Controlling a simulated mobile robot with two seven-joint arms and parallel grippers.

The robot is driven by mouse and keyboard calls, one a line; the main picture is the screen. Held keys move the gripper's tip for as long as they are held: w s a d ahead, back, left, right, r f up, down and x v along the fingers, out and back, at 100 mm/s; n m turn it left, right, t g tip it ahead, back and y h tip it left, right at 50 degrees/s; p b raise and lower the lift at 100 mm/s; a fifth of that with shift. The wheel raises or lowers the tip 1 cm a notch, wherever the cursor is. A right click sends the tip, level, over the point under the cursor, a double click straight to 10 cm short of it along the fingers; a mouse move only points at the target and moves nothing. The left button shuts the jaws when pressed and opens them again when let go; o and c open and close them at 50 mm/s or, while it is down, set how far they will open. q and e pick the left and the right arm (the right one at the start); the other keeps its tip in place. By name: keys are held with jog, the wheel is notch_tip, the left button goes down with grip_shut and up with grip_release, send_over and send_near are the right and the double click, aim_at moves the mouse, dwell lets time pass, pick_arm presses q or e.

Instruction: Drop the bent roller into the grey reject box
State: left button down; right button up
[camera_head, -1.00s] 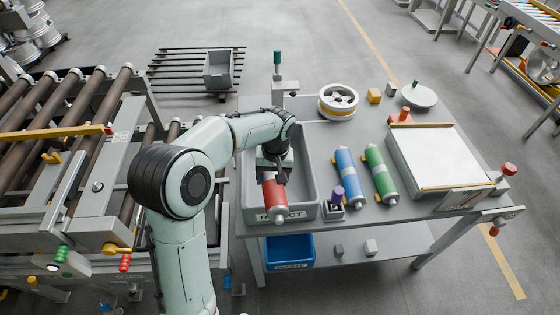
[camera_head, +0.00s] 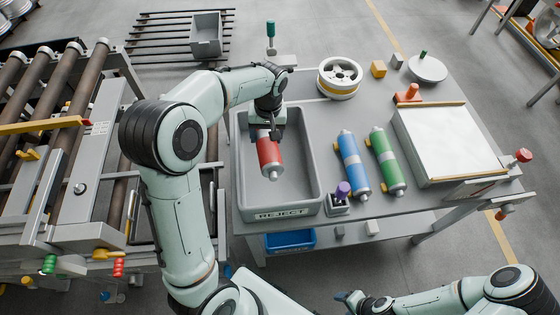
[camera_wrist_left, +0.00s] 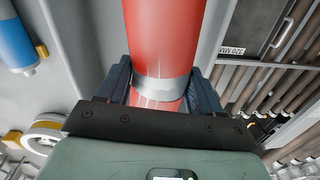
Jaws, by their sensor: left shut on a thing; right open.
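The red roller (camera_head: 270,157) with grey ends is held by my left gripper (camera_head: 266,132), inside the outline of the grey reject box (camera_head: 287,211) marked REJECT. Whether the roller touches the box floor cannot be told. In the left wrist view the red roller (camera_wrist_left: 163,40) lies between the two dark fingers of my left gripper (camera_wrist_left: 160,90), which are closed on its grey band. No bend shows clearly. My right gripper (camera_head: 347,299) is open and empty at the bottom edge, low in front of the table and partly cut off.
A blue roller (camera_head: 353,162) and a green roller (camera_head: 386,160) lie right of the box, with a purple-topped part (camera_head: 342,190) near its front corner. A white-topped plate (camera_head: 442,140) is further right. A roller conveyor (camera_head: 80,90) stands left.

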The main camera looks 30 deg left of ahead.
pick_arm(q)
jog(key=shift+s+f+b, duration=0.1)
jog(key=shift+f+b, duration=0.25)
jog(key=shift+f, duration=0.4)
jog(key=shift+f+b, duration=1)
jog(key=shift+f, duration=1)
pick_arm(e)
jog(key=s+f, duration=0.1)
jog(key=f, duration=0.1)
jog(key=s+f, duration=0.1)
jog(key=s, duration=0.1)
jog(key=shift+f, duration=0.35)
pick_arm(q)
jog(key=c, duration=0.6)
grip_release()
jog(key=o, duration=0.5)
